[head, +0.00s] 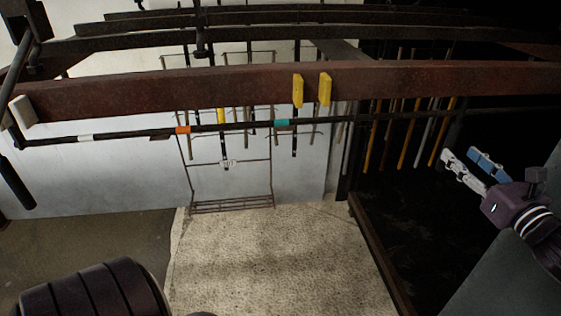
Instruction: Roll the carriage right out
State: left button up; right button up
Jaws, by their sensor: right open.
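A long dark rail (350,118) runs across the view below a red-brown beam (220,88). It carries a white band, an orange band (183,130) and a teal band (282,122). A wire frame (232,206) with a slatted foot shows behind the rail, with several thin rods around it. It may be the carriage; I cannot tell how it joins the rail. My right gripper (460,155) is open and empty at the right, below the rail and apart from it, with one whitish and one blue finger. My left gripper is not in view.
Two yellow blocks (298,91) (325,89) sit on the beam's front. Several orange and grey rods (403,130) hang at the right. A dark, low-edged area (400,230) lies below them. The pale floor (270,260) in the middle is clear.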

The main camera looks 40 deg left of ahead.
aim_at(452, 148)
jog(key=shift+b+x, duration=0.65)
jog(key=shift+x, duration=2.2)
grip_shut()
